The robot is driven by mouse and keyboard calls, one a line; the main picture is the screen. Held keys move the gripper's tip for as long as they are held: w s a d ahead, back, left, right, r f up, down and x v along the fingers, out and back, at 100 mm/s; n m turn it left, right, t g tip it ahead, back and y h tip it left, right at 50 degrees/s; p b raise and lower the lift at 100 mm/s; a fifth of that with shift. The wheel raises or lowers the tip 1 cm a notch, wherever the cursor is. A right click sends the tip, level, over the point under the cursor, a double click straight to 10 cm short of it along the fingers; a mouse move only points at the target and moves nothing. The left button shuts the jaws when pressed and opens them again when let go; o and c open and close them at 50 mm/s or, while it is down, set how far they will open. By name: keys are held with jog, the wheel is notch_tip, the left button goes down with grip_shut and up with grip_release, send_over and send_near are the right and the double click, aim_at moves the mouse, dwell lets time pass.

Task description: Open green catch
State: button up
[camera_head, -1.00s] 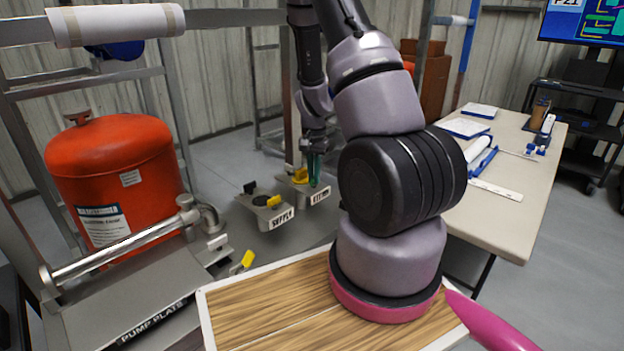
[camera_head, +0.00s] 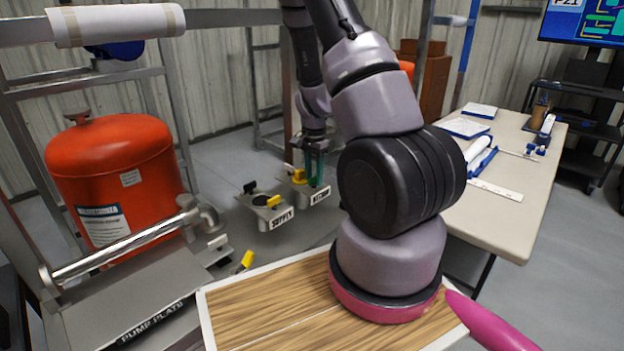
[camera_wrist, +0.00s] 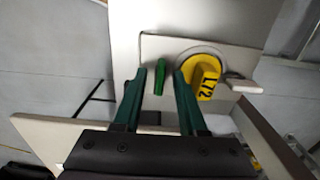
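The green catch (camera_wrist: 160,77) is a small upright green bar on a grey plate in the wrist view. It shows between the two green fingers of my gripper (camera_wrist: 160,92), with a gap on each side. The gripper is open, and I see no contact with the catch. How far the fingertips are from it in depth is hard to tell. In the head view my gripper (camera_head: 314,166) is at the right grey bracket (camera_head: 320,196), near its yellow part (camera_head: 298,177). The catch cannot be made out there.
A round yellow knob marked L72 (camera_wrist: 207,82) sits close right of the right finger. The SUPPLY bracket (camera_head: 276,222) stands left of the gripper in the head view. An orange tank (camera_head: 115,170) is at left, and a long table (camera_head: 500,215) is at right.

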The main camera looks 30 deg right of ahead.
jog(key=shift+r, duration=0.1)
jog(key=shift+r, duration=3.45)
jog(key=n, duration=0.4)
jog(key=shift+r, duration=0.25)
jog(key=n, duration=0.2)
jog(key=shift+r+n, duration=0.1)
jog(key=shift+n, duration=0.3)
jog(key=shift+r+n, duration=0.15)
jog(key=shift+n, duration=0.85)
jog(key=n, duration=0.5)
jog(key=shift+r, duration=0.25)
